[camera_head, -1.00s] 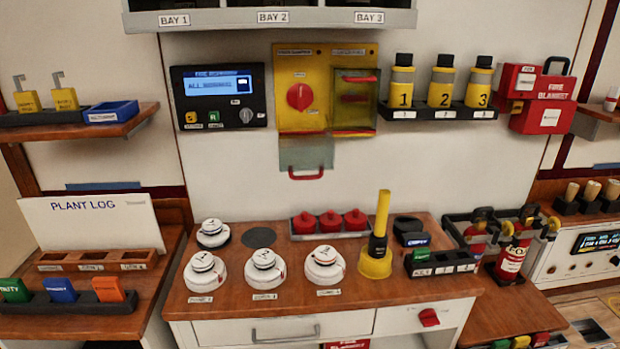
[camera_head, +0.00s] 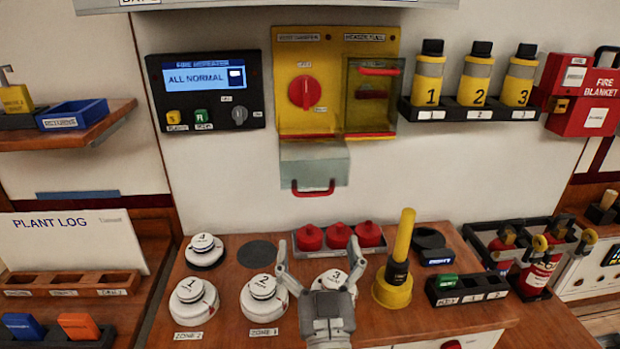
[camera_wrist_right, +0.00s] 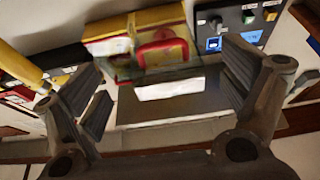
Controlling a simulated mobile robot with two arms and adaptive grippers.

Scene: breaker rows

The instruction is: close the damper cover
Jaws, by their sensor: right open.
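The damper cover (camera_head: 314,165) is a clear, greyish flap with a red handle (camera_head: 313,190). It hangs open below the left half of the yellow panel (camera_head: 297,122), leaving the red damper knob (camera_head: 304,92) bare. My right gripper (camera_head: 319,250) is open and empty, fingers pointing up, below the flap and apart from it in the head view. It hides part of the zone 3 detector (camera_head: 330,279). In the right wrist view a red handle (camera_wrist_right: 163,52) and a clear flap show blurred beyond the open fingers (camera_wrist_right: 165,75). My left gripper is not in view.
A second clear cover (camera_head: 372,92) is shut over the panel's right half. The fire repeater (camera_head: 207,90) is left, numbered bottles (camera_head: 477,75) right. Below stand detectors (camera_head: 194,300), red caps (camera_head: 338,235) and a yellow plunger-like tool (camera_head: 395,285) on the wooden counter.

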